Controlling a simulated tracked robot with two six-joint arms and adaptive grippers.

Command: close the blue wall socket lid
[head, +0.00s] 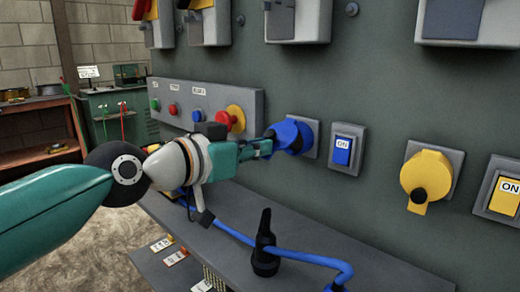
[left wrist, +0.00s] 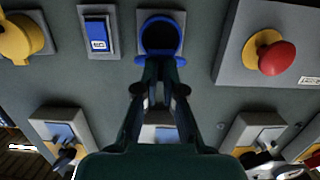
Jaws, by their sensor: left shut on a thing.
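The blue wall socket (head: 303,134) sits on a grey plate on the cabinet wall. In the left wrist view the blue socket (left wrist: 144,35) shows a blue ring around a dark round opening. Its blue lid (left wrist: 179,62) shows only as an edge at the fingertips, so its exact angle is hard to tell. My left gripper (head: 268,146) reaches the socket from the left in the head view. It is shut on the lid, and its fingers (left wrist: 160,68) hide part of it. My right gripper is in neither view.
A blue ON switch (head: 342,149) and a yellow socket (head: 427,176) are to the right. A panel with a red emergency button (head: 228,120) is to the left.

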